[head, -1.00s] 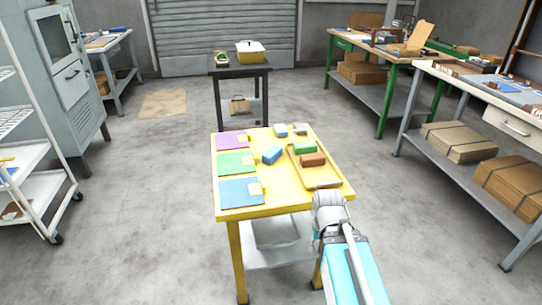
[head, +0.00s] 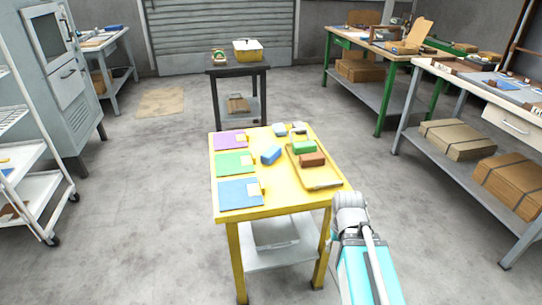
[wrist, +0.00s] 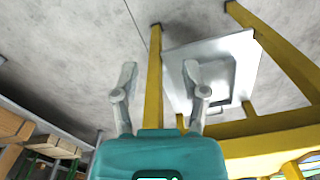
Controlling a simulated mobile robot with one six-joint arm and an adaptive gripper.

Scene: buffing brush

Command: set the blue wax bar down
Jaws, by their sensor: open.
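The blue wax bar (head: 271,155) lies on the bare yellow tabletop (head: 277,184), between the coloured mats and the tray, apart from both. My gripper (wrist: 160,72) is open in the wrist view, with nothing between its two fingers. It is near the table's legs and grey lower shelf, which show behind the fingers. In the head view my arm is at the table's front right corner, away from the bar; the fingers are hidden there.
A yellow tray (head: 321,184) holds a green bar (head: 304,148) and a brown bar (head: 312,160). Purple (head: 230,140), green (head: 234,163) and blue (head: 239,192) mats line the left side. Small grey pieces (head: 280,130) lie at the back. Floor left of the table is clear.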

